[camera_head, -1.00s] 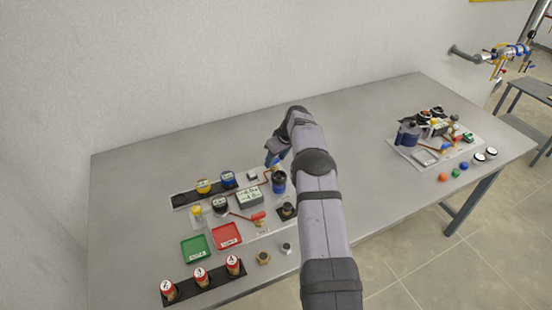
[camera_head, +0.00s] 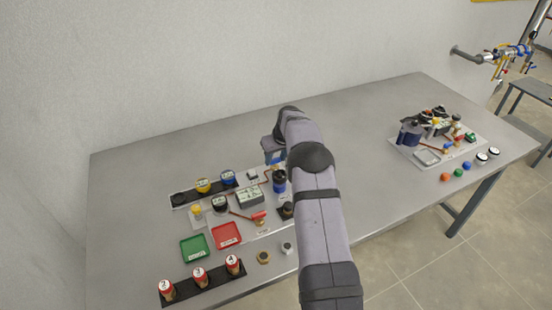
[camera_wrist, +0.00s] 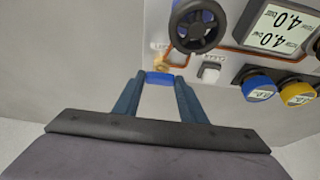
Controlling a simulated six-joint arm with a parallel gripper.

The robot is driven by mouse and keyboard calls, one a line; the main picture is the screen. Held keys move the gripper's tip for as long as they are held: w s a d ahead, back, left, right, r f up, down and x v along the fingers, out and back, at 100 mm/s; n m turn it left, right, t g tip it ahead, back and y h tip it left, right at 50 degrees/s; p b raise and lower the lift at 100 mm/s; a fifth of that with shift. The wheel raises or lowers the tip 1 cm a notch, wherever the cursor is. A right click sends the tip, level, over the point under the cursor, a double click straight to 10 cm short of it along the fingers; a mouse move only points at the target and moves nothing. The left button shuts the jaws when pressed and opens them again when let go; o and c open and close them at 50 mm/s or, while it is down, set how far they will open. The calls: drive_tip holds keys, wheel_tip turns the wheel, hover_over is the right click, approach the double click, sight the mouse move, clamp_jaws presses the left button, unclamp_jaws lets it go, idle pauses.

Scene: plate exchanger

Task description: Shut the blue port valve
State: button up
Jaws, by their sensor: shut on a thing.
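The blue port valve's blue handle (camera_wrist: 160,77) sits between my fingertips in the wrist view. Its brass body (camera_wrist: 161,64) is just beyond, on a copper pipe at the panel's edge. My gripper (camera_wrist: 160,79) is shut on the blue handle. Whether the valve is open or shut is hard to tell.
A dark blue pump with a black handwheel (camera_wrist: 197,27) stands close beside the valve. A white button (camera_wrist: 209,73), blue and yellow gauges and a display (camera_head: 249,196) are nearby. A red valve handle (camera_head: 258,215) lies further forward. The table behind the panel is clear.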

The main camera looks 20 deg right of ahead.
drive_tip(key=o, duration=1.1)
drive_tip(key=shift+c, duration=0.2)
drive_tip(key=shift+r, duration=0.1)
drive_tip(key=b+v, duration=0.3)
drive_tip(key=v, duration=0.4)
drive_tip(key=shift+s+r, duration=0.1)
drive_tip(key=s+a+g, duration=0.2)
drive_tip(key=s+a, duration=0.7)
drive_tip(key=s, duration=0.4)
drive_tip(key=s+a+g, duration=0.1)
drive_tip(key=s+a, duration=0.8)
drive_tip(key=s, duration=0.4)
drive_tip(key=s+a+f+g, duration=0.1)
drive_tip(key=s+a+f, duration=0.1)
drive_tip(key=s, duration=1)
drive_tip(key=shift+s+f, duration=0.35)
drive_tip(key=shift+f, duration=0.15)
